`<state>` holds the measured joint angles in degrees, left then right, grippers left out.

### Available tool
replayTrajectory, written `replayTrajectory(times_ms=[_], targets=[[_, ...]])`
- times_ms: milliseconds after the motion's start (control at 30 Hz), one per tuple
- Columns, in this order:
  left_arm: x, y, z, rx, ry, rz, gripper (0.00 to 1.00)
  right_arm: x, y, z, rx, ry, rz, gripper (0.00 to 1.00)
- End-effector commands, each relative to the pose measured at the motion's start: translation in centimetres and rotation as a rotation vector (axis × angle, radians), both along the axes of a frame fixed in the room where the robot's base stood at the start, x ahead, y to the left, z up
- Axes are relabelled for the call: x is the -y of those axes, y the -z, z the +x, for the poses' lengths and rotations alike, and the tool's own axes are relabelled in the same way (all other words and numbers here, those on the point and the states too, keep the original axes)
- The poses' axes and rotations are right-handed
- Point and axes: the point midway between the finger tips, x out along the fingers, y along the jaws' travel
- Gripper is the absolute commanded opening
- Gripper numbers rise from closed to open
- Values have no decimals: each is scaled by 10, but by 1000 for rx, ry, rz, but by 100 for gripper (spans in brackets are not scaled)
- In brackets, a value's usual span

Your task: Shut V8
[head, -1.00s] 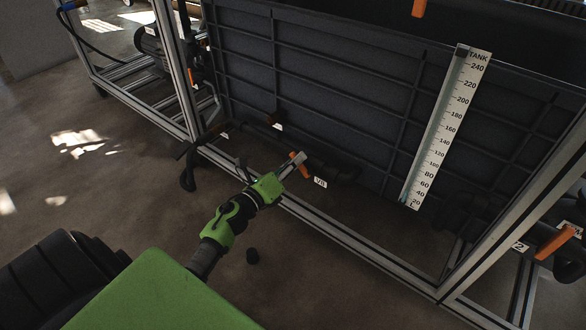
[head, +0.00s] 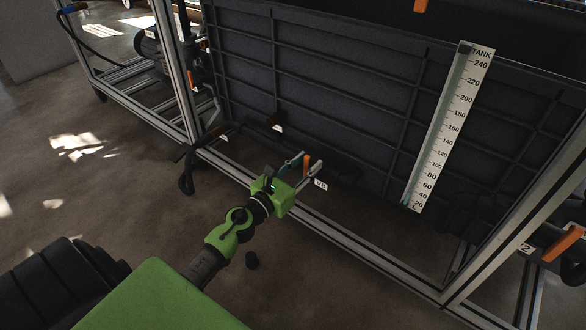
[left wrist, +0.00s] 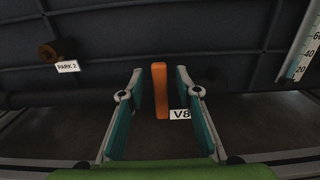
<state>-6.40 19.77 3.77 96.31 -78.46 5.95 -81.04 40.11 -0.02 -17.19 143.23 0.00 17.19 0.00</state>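The V8 valve has an orange lever handle (head: 306,165) low in front of the dark tank, next to its white V8 label (head: 320,184). In the left wrist view the handle (left wrist: 160,90) stands upright in the picture, just left of the V8 label (left wrist: 180,114). My left gripper (head: 305,163) is open, with one finger on each side of the handle. In the left wrist view the gripper (left wrist: 158,83) shows a gap on both sides of it, wider on the right. The valve body is hard to make out in the dark. My right gripper is not in view.
The aluminium frame rail (head: 340,238) runs below the valve. A brown knob (left wrist: 49,50) labelled PARK 2 is up and left. The tank's level scale (head: 450,125) and another orange handle (head: 563,243) are to the right. Open floor lies left.

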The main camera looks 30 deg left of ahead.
Motion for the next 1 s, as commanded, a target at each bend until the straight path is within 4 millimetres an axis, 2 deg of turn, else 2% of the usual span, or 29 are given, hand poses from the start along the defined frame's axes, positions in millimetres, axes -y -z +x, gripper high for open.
replayTrajectory(times_ms=[167, 600, 733, 1000], targets=[[-1, 2, -12, -2, 0, -1, 31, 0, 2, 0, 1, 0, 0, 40], [-5, 2, -63, 0, 0, -1, 31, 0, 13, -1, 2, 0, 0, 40], [-6, 0, -69, 1, 0, -2, 31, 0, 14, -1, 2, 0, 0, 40], [-6, -1, -70, 1, 0, -1, 31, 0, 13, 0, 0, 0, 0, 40]])
